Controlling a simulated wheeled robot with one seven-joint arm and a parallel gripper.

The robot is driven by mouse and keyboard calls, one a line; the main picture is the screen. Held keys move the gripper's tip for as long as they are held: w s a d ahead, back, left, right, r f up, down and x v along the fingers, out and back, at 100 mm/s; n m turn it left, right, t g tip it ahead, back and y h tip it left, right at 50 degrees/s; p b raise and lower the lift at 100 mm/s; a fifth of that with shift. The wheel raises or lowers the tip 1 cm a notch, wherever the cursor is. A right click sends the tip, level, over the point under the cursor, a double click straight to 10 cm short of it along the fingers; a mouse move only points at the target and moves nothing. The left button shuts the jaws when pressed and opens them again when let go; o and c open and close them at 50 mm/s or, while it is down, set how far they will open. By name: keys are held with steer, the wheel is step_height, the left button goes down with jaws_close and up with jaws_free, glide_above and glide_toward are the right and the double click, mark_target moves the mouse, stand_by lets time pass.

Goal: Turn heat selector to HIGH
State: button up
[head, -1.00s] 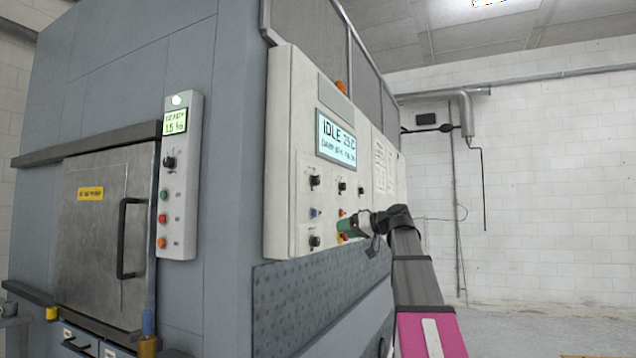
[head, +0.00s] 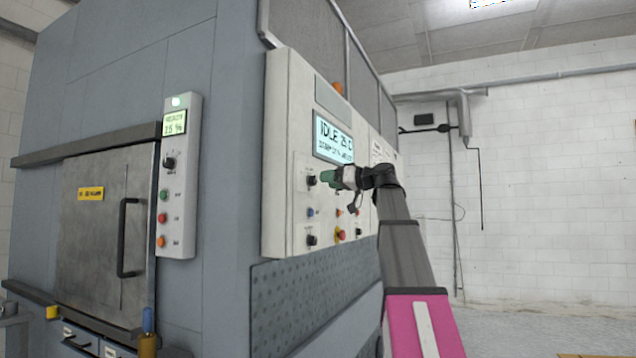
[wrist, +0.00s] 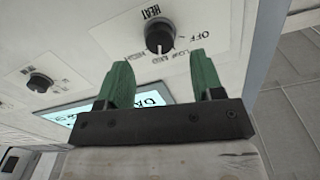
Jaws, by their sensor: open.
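The picture is upside down. A pale mark on the knob appears to face the MED label, but I cannot tell exactly. In the head view this looks like the upper left knob (head: 311,180) under the display. My gripper (wrist: 160,62) has two green fingers spread apart, empty, one on each side of the knob in the picture and short of it. It also shows in the head view (head: 328,177), close to the panel.
The lit display (head: 332,138) reads IDLE 25 C. Another black knob (wrist: 39,82) stands along the panel. A control box (head: 179,175) and a steel door (head: 105,240) are at left.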

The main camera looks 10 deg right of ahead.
mark_target(315, 181)
steer(key=shift+x, duration=2.3)
steer(key=c, duration=0.9)
